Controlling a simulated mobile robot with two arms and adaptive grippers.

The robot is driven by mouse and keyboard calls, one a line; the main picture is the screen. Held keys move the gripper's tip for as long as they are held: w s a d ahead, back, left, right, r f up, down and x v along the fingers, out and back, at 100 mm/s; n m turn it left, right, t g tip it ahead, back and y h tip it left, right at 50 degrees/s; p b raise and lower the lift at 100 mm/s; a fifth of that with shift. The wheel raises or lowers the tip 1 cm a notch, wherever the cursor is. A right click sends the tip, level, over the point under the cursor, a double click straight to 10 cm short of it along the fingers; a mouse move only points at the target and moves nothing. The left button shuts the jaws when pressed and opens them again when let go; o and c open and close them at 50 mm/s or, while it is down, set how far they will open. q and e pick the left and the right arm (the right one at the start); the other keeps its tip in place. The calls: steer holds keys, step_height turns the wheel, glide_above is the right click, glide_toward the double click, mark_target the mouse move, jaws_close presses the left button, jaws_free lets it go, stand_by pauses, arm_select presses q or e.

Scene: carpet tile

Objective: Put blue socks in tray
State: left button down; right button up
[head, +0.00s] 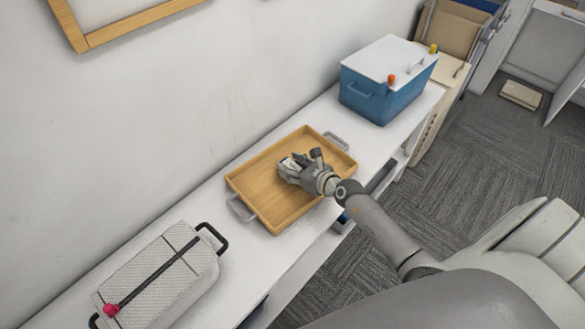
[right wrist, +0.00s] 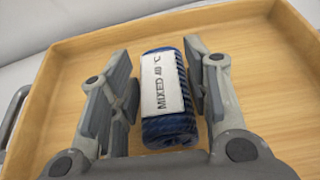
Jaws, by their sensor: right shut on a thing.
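The blue socks (right wrist: 168,126) are a ribbed dark-blue roll with a white label reading "MIXED 40 °C", seen in the right wrist view. My right gripper (head: 290,165) is shut on the roll, with a finger on each side of it. The wooden tray (head: 262,213) lies on the white shelf with a metal handle at each end. The gripper and the socks are inside the tray's outline, over its floor. I cannot tell whether the roll touches the floor. In the head view the gripper mostly hides the socks. My left gripper is not in view.
A blue cooler box (head: 372,98) with a white lid stands at the shelf's far right end. A light-grey woven case (head: 160,275) with a dark strap lies at the near left. The wall runs close behind the shelf. Bare shelf shows on both sides of the tray.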

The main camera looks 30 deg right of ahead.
steer(key=shift+r, duration=0.1)
steer(key=shift+f, duration=0.2)
steer(key=o, duration=1)
steer(key=shift+o, duration=0.2)
steer(key=shift+r, duration=0.1)
steer(key=shift+r, duration=0.2)
steer(key=p+v, duration=0.1)
steer(key=v, duration=0.9)
steer(key=shift+s+f+p, duration=0.1)
steer(key=shift+s+p, duration=0.2)
steer(key=shift+v, duration=0.75)
